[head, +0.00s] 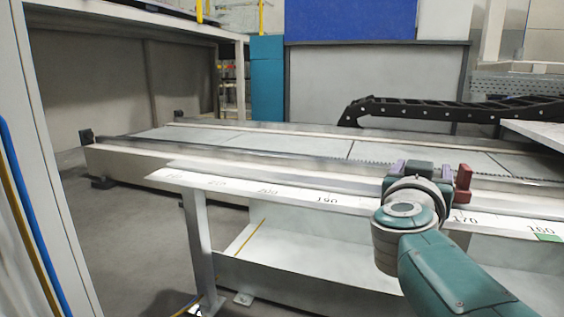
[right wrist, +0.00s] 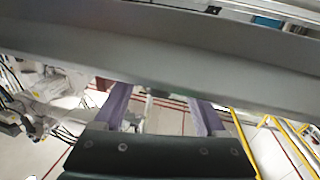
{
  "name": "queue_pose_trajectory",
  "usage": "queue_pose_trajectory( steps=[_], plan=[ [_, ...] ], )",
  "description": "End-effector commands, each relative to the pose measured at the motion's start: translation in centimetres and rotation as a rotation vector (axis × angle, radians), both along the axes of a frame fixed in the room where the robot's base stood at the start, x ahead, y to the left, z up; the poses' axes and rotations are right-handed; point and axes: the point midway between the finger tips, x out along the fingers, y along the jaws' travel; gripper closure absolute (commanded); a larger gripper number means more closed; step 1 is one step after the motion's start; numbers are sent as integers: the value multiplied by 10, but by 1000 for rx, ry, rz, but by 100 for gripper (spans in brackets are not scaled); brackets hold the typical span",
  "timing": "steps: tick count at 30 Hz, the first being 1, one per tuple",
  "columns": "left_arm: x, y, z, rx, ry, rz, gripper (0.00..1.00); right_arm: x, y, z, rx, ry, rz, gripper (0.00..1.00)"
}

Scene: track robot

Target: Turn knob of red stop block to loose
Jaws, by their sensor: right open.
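The red stop block (head: 463,181) sits on the rail edge near the 170 mark, partly hidden behind my right gripper. Its knob cannot be made out. My right gripper (head: 423,169) is at the rail just left of the red block, with one purple finger showing clearly at its left side. In the right wrist view my right gripper (right wrist: 161,108) has its two purple fingers spread apart, with nothing clearly held between them. The red block cannot be made out there. My left gripper is not in view.
A white scale strip (head: 268,190) with numbers runs along the track's front edge. A black cable chain (head: 440,108) lies behind the track. A grey beam (right wrist: 170,55) crosses close above the fingers in the right wrist view. Open floor (head: 130,225) lies at left.

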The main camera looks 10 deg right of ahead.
Motion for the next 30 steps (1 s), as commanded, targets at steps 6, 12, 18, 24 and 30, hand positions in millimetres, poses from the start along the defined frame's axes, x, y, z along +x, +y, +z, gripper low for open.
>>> queue_pose_trajectory(
  steps=[6,12,18,24,30],
  plan=[
    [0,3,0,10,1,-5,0,0,0,1,-1,-1,0,37],
    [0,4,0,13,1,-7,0,0,0,1,-1,-1,0,60],
    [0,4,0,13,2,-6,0,0,0,0,-1,-1,0,82],
    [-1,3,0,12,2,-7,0,0,0,0,-1,-1,0,100],
    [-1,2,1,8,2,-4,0,0,0,1,-1,1,5,100]
  ],
)
